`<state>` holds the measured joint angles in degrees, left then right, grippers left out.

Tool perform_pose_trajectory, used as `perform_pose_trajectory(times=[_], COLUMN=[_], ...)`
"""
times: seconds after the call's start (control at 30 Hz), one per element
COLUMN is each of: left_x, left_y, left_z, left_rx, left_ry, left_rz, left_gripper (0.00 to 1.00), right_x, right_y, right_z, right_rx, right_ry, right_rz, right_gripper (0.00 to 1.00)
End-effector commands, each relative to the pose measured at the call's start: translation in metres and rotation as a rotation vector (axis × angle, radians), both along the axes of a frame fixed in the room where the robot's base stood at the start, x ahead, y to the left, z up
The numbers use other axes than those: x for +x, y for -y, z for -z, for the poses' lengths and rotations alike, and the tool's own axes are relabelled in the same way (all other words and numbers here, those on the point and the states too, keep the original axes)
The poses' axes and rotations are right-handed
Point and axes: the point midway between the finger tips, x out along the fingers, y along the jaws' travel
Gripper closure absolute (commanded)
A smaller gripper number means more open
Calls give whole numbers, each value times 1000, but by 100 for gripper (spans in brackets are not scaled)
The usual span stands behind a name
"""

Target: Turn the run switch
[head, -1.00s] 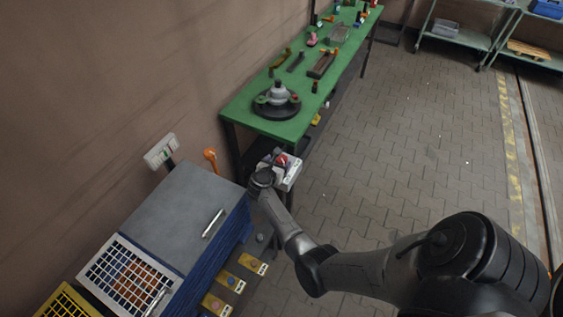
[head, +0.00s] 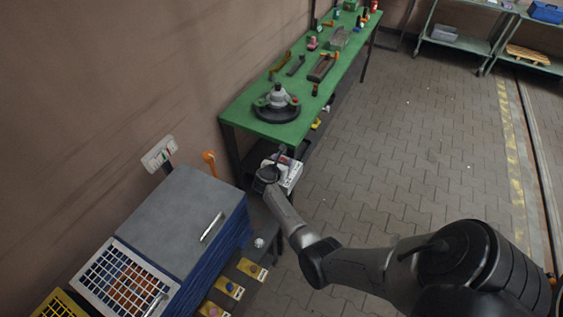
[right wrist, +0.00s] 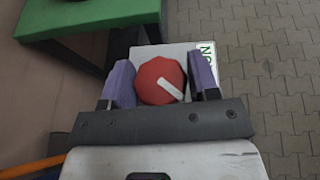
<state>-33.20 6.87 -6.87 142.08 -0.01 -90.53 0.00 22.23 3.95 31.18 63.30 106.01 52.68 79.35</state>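The run switch is a red round knob (right wrist: 161,81) with a white pointer bar slanting to the lower right. It sits on a light box (right wrist: 207,58) with a partly visible green-lettered label; the box also shows in the head view (head: 291,177). My right gripper (right wrist: 162,78) has one purple finger on each side of the knob, with little or no gap. I cannot tell whether the fingers press on it. In the head view my right gripper (head: 277,162) is at the box and mostly hides the knob. My left gripper is not in view.
A green workbench (head: 238,108) with several tools and parts stands beyond the box. A grey-topped cabinet (head: 180,215) with a wire grid tray stands at the lower left, near an orange handle (head: 209,158). Yellow-plated buttons (head: 250,267) line its side.

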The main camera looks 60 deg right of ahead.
Motion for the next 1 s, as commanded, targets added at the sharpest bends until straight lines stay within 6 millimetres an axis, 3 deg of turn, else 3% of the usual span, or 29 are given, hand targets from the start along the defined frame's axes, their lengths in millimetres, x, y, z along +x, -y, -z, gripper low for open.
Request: perform_pose_trajectory(times=[0.3, 0.67, 1.0], left_x=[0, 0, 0], left_y=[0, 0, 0], left_z=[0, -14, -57], left_rx=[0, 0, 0], left_ry=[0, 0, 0], left_rz=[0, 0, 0], left_gripper=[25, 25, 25], right_x=[0, -1, -2], right_y=[0, 0, 0], right_z=[0, -3, -7], right_rx=[0, 1, 2], right_ry=[0, -1, -3], right_rz=[0, -88, -381], right_gripper=[74, 74, 74])
